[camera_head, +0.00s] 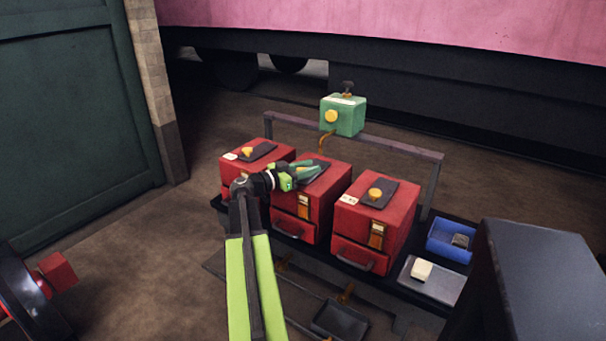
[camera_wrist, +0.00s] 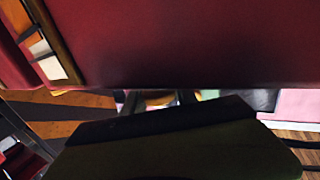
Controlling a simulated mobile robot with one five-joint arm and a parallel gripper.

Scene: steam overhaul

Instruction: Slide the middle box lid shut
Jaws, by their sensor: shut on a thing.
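Three red boxes stand in a row in the head view. The middle box (camera_head: 325,208) has a dark lid (camera_head: 318,166) on its top, partly hidden by my gripper (camera_head: 306,172). My gripper lies over the top of the middle box, its green fingers shut at the lid. The lid's knob is hidden, so I cannot tell exactly what part the fingers hold. In the wrist view a red box face (camera_wrist: 180,45) fills the top, and a dark blurred shape lies below it.
The left box (camera_head: 230,178) and right box (camera_head: 392,222) have dark lids with yellow knobs. A green box (camera_head: 343,116) stands on a rail behind. A blue tray (camera_head: 437,247) and a grey tray (camera_head: 448,288) with a pale block (camera_head: 421,271) are at the right.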

